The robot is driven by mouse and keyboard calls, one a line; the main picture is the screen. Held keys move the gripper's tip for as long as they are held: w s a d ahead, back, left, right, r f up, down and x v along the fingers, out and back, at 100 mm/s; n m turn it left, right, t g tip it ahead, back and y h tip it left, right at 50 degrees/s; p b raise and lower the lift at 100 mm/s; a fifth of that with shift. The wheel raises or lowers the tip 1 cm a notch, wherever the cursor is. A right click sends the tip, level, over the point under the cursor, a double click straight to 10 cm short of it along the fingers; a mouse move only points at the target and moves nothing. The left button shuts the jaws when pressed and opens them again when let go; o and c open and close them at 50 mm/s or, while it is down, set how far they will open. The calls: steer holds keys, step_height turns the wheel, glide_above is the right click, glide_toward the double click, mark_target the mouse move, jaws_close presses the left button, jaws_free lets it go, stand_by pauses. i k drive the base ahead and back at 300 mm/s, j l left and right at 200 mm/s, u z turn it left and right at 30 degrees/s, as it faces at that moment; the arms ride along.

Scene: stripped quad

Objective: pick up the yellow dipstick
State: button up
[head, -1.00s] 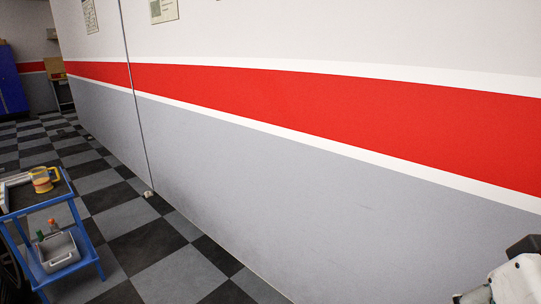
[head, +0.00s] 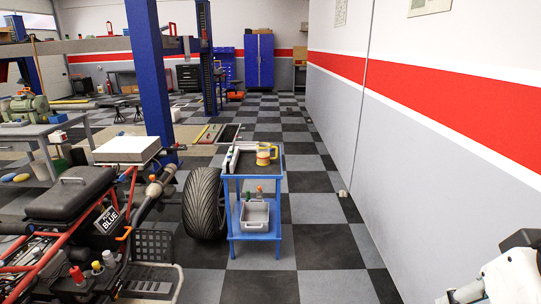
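I cannot make out the yellow dipstick for certain. A small orange-yellow hooked piece (head: 124,234) sticks up from the stripped quad (head: 75,205) at the lower left, but it is too small to identify. The quad has a red frame, a black seat and a fat black tyre (head: 204,203). Part of my own white and black arm shows at the lower right, by the wall. My gripper is not in view.
A blue lift post (head: 152,75) stands behind the quad. Checkered floor (head: 318,246) is clear between trolley and wall.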

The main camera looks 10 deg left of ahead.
mark_target(96, 265)
steer(key=i+l+u, duration=0.1)
steer(key=i+u, duration=0.15)
steer(key=u, duration=0.2)
steer(key=i+l+u, duration=0.2)
steer(key=u, duration=0.3)
steer(key=i+l+u, duration=0.2)
steer(key=u, duration=0.25)
steer(key=i+l+u, duration=0.1)
steer(key=l+u, duration=0.4)
steer(key=i+l+u, duration=0.2)
steer(key=l+u, duration=0.15)
steer(key=l, duration=0.25)
steer(key=i+l+u, duration=0.1)
steer(key=i+l, duration=0.2)
steer(key=i+l+u, duration=0.15)
steer(key=i+l, duration=0.15)
steer(key=l, duration=0.25)
steer(key=i+l+u, duration=0.1)
steer(key=i+l, duration=0.2)
steer(key=l, duration=0.2)
steer(key=i+l+u, duration=0.1)
steer(key=i+l, duration=0.2)
steer(key=i+l+u, duration=0.1)
steer(key=i+l, duration=0.15)
steer(key=l, duration=0.2)
steer(key=i+l+u, duration=0.1)
steer(key=i+l, duration=0.2)
steer(key=l, duration=0.1)
